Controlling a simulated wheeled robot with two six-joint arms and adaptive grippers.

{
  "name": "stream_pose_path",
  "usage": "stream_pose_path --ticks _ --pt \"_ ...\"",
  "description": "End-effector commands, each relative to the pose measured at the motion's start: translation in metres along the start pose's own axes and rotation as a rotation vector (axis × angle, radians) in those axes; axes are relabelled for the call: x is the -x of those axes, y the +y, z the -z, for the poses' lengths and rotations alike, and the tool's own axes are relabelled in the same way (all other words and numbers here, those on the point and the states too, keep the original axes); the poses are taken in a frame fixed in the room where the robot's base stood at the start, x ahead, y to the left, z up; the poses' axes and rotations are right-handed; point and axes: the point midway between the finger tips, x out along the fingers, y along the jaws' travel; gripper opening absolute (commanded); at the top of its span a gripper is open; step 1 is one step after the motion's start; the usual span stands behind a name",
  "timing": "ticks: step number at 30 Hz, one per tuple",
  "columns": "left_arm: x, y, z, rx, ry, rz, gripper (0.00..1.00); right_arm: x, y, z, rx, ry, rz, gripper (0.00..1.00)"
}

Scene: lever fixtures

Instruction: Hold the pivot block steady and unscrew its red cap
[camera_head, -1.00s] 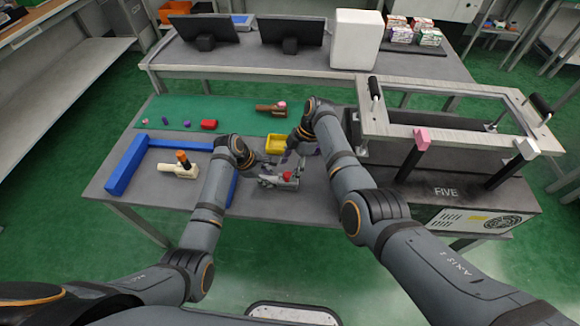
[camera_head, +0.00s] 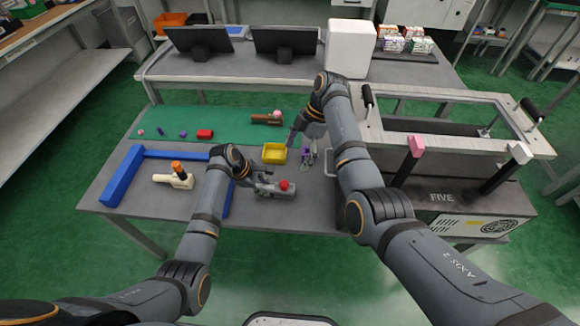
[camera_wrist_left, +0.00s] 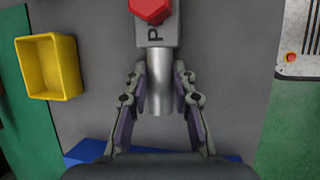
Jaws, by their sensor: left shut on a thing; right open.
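The grey pivot block (camera_head: 271,192) lies on the table with its red cap (camera_head: 284,185) on top. The red hexagonal cap (camera_wrist_left: 151,9) is cut off by the top edge of the left wrist view; a letter P marks the block (camera_wrist_left: 157,34). My left gripper (camera_head: 257,184) is shut on the block's grey cylindrical end (camera_wrist_left: 158,92), with one finger on either side of it. My right gripper (camera_head: 305,156) is open and empty, behind and to the right of the block, apart from the cap. Its purple finger pads point down.
A yellow bin (camera_head: 274,153) stands just behind the block. A blue frame (camera_head: 122,176) and a cream fixture with an orange top (camera_head: 178,180) are to the left. A large box marked FIVE (camera_head: 465,198) fills the right.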

Motion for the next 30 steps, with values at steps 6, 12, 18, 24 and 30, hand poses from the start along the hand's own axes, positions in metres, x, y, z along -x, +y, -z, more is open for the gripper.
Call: stream_pose_path --ticks 6,12,18,24,30 --pt "0.000 0.000 0.000 0.000 0.000 -0.001 0.00 0.023 0.000 0.000 0.001 0.001 0.000 0.87" --pt "0.000 0.000 0.000 0.000 0.000 -0.001 0.26 0.025 0.000 0.000 0.001 0.001 0.001 0.87" --pt "0.000 0.000 0.000 0.000 0.000 0.000 0.51 0.025 0.000 0.000 0.000 0.001 0.000 0.87" --pt "0.000 0.000 0.000 0.000 0.000 0.000 0.51 0.025 0.000 0.000 0.000 0.001 0.000 0.87" --pt "0.013 0.001 0.001 -0.001 0.001 -0.003 0.51 0.025 0.000 0.000 0.000 0.001 0.000 0.87"
